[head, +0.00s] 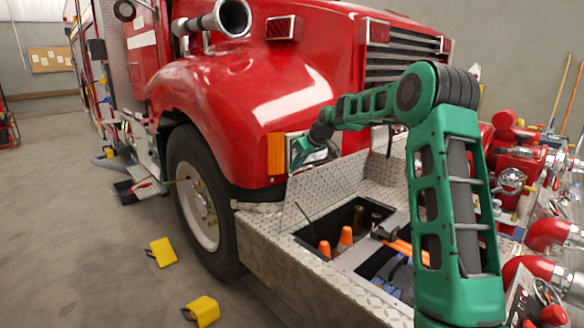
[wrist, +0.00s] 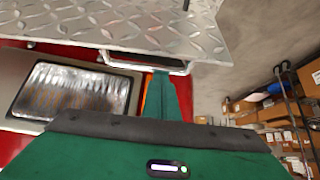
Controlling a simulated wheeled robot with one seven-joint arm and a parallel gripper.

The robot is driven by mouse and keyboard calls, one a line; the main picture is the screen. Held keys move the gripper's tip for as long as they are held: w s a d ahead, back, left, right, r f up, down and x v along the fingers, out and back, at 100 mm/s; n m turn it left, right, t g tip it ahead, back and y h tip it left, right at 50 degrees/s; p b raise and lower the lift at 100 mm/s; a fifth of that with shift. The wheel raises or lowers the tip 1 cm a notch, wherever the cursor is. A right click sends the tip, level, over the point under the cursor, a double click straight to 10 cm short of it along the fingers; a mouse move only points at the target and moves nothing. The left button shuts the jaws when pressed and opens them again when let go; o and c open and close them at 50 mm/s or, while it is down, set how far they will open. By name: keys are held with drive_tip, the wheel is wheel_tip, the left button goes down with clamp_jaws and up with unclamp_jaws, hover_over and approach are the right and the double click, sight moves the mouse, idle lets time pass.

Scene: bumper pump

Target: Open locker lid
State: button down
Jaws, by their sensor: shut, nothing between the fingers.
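The locker lid (head: 322,190) is a silver diamond-plate panel on the red truck's front bumper. It stands raised, tilted up from the open locker (head: 335,243), whose inside shows orange cones and dark items. In the wrist view the diamond plate (wrist: 130,25) fills the top of the picture. My gripper (head: 299,153) is shut and empty, at the far side of the raised lid near the headlight. Its green finger (wrist: 168,98) reaches toward the plate's edge in the wrist view; I cannot tell whether they touch.
The red fender (head: 240,90) and headlight (wrist: 75,92) are close behind my gripper. An orange-handled tool (head: 403,247) lies over a second open compartment. Red pump fittings (head: 515,165) crowd the right. Yellow blocks (head: 162,252) lie on the otherwise open floor at left.

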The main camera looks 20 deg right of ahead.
drive_tip(key=shift+s+d, duration=0.25)
drive_tip(key=shift+s, duration=0.45)
drive_tip(key=shift+s+d, duration=0.25)
drive_tip(key=shift+s, duration=0.4)
